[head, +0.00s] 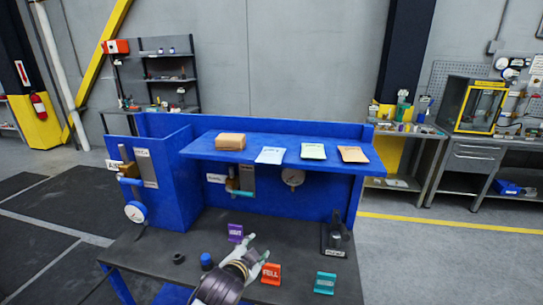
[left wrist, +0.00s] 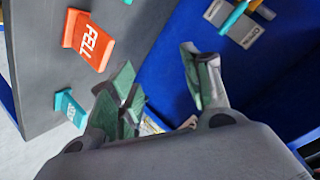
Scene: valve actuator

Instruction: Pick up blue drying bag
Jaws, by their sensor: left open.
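The blue drying bag (head: 270,155) is a flat light-blue packet. It lies on the blue shelf (head: 220,158) between a brown box and a pale green packet. My left gripper (head: 259,256) is low over the dark table, in front of and below the shelf, close to the red sign and well apart from the bag. In the left wrist view its two fingers (left wrist: 165,92) stand wide apart with nothing between them. I cannot make out the bag in that view. My right gripper is not in view.
The shelf also holds a brown box (head: 230,141), a pale green packet (head: 313,151) and an orange-brown packet (head: 353,154). Purple (head: 236,232), red (head: 271,274) and teal (head: 325,283) signs stand on the table. A blue cap (head: 206,261) is left of my gripper.

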